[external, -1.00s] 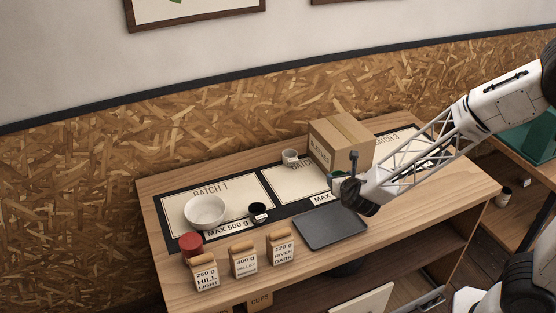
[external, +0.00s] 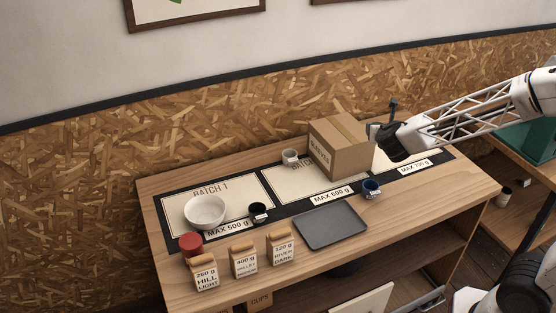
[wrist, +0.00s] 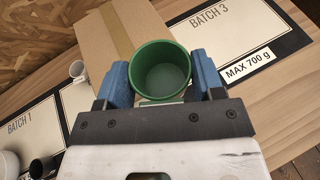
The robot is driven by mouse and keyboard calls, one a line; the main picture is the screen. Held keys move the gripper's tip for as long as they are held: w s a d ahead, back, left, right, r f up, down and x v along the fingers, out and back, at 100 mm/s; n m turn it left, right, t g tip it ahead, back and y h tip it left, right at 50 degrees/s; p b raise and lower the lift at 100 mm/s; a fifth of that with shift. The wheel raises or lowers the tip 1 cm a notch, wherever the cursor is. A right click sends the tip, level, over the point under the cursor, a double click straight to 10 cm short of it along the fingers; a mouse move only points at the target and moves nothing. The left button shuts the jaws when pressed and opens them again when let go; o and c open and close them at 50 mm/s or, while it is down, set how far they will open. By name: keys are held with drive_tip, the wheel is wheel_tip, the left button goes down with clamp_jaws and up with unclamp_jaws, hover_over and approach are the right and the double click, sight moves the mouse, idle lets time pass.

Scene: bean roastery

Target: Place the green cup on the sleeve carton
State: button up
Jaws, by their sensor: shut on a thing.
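The green cup (wrist: 161,70) is between the blue fingers of my gripper (wrist: 162,84) in the wrist view, its open mouth facing the camera. The gripper is shut on it. The sleeve carton (external: 341,147) is a closed brown box standing on the table near the back wall. Its taped top (wrist: 118,38) shows beyond the cup in the wrist view. In the external view my gripper (external: 388,122) is up at the carton's right side, and the cup is mostly hidden there.
A dark blue cup (external: 371,188) stands right of a grey tray (external: 331,226). A white cup (external: 290,156) is left of the carton. A white bowl (external: 204,211), a black cup (external: 258,212), a red-lidded jar (external: 191,244) and several labelled bags (external: 243,261) stand further left.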

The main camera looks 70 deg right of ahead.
idle(0.4)
hover_over(343, 131)
drive_tip(key=shift+f, duration=0.7)
idle(0.5)
drive_tip(key=shift+f, duration=1.75)
drive_tip(key=shift+f, duration=0.1)
drive_tip(key=o, duration=0.9)
drive_tip(key=shift+o, duration=0.2)
